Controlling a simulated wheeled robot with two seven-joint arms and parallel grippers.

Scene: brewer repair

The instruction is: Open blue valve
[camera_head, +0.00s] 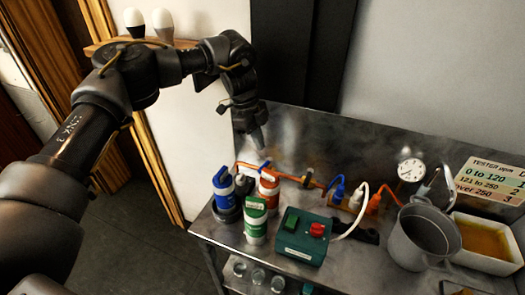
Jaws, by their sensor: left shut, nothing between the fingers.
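My left gripper (261,140) points down over the back left of the metal workbench (385,150). Its fingers are shut and empty. Its tips are just above a small blue handle (265,167) on the orange pipe (292,177); I cannot tell whether they touch. Another blue handle (338,188) sits further right on the same pipework. I cannot tell from this view which blue handle is the valve, or how far either is turned. My right gripper is not in view.
Blue (223,187), orange (268,188) and green-white (256,222) canisters crowd the bench's left end. A green box (303,236) with a red button stands in front of the pipe. A gauge (411,170), a grey pot (424,238) and a white tray (484,262) are at right.

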